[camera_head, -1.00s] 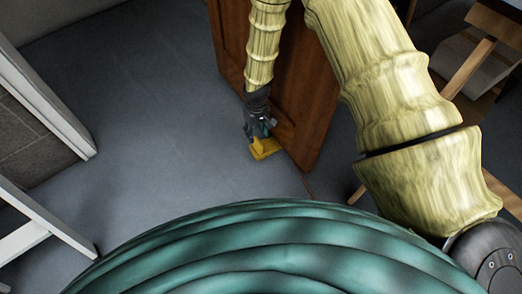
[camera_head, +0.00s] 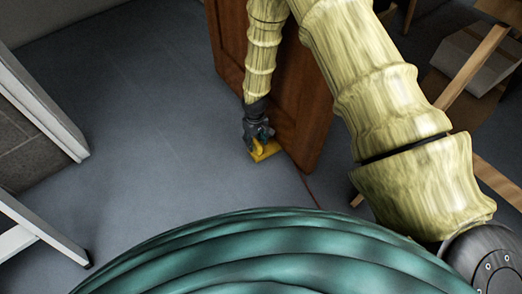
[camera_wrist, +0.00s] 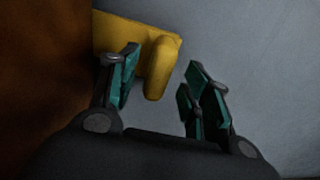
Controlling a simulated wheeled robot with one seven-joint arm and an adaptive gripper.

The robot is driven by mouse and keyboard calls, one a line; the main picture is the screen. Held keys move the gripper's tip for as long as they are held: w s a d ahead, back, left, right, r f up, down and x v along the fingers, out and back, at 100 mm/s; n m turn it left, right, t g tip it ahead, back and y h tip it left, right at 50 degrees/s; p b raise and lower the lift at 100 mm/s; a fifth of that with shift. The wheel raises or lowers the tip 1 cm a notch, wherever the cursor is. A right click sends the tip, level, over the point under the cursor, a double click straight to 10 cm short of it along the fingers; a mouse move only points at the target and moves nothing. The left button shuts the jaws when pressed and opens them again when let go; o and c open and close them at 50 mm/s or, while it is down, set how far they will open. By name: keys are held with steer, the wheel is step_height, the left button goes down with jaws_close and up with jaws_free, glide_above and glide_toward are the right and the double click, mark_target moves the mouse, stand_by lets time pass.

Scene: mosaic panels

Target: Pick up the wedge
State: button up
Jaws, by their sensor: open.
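The yellow wedge (camera_head: 264,152) lies on the grey floor against the lower edge of the brown door. It also shows in the wrist view (camera_wrist: 140,42), with a raised, rounded part that points toward my gripper. My gripper (camera_head: 258,142) is low over the wedge and hides part of it in the head view. In the wrist view my gripper (camera_wrist: 158,88) is open. The raised part of the wedge reaches toward the space between the teal fingertips, nearer the left one. I cannot tell whether a finger touches it.
The brown door (camera_head: 300,105) stands right beside the wedge and my gripper. A wooden chair-like piece (camera_head: 472,65) is at the right. White frames (camera_head: 40,105) stand at the left edge. The grey floor (camera_head: 150,110) left of the wedge is clear.

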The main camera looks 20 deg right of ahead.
step_height(320, 180, down, 4)
steer(key=shift+d+r+b, duration=0.1)
steer(key=shift+r+b, duration=0.05)
steer(key=shift+b, duration=0.9)
steer(key=shift+r, duration=0.1)
steer(key=shift+c, duration=0.2)
jaws_close()
